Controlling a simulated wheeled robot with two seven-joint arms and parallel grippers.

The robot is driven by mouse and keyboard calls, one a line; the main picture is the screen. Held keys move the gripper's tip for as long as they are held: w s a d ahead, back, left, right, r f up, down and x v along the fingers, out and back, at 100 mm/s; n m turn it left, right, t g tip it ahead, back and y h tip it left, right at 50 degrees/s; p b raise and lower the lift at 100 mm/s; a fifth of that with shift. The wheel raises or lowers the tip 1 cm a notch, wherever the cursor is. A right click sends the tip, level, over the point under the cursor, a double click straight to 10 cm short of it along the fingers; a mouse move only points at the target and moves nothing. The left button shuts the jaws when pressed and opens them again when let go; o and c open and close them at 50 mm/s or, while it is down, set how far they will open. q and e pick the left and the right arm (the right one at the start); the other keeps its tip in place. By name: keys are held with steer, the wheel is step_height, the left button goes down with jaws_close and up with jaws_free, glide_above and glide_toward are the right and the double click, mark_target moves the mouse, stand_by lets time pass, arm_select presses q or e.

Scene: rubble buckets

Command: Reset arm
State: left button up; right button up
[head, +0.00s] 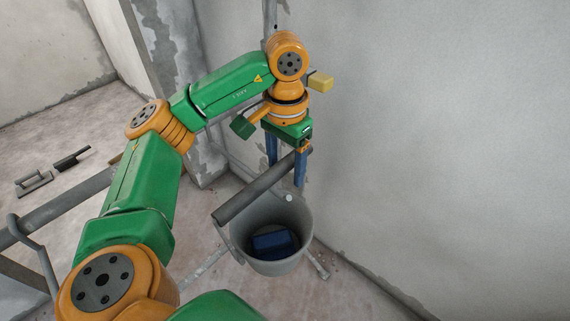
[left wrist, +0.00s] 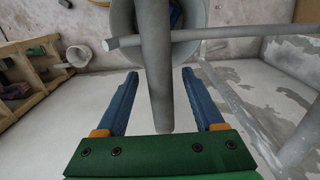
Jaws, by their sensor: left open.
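My left gripper (head: 286,174) points down near the wall, its two blue fingers spread wide. It also shows in the left wrist view (left wrist: 160,74). A grey bar (head: 250,193) passes between the fingers, with gaps visible on both sides in the left wrist view (left wrist: 157,80). A grey bucket (head: 297,222) is just below the bar and the gripper, with a dark blue object (head: 273,244) inside. Whether the bucket hangs from the bar is unclear. My left arm reaches forward from the lower left, bent at the elbow. My right gripper is out of view.
A bare wall (head: 450,130) stands close on the right. Two trowel-like tools (head: 36,183) (head: 72,158) lie on the floor at left. A grey pipe (head: 60,207) crosses at left. A wooden shelf (left wrist: 45,85) and a pale bucket (left wrist: 79,56) show in the left wrist view.

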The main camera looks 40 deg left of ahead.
arm_select(q)
step_height(320, 180, up, 4)
steer(key=shift+r+p, duration=0.1)
steer(key=shift+p, duration=0.65)
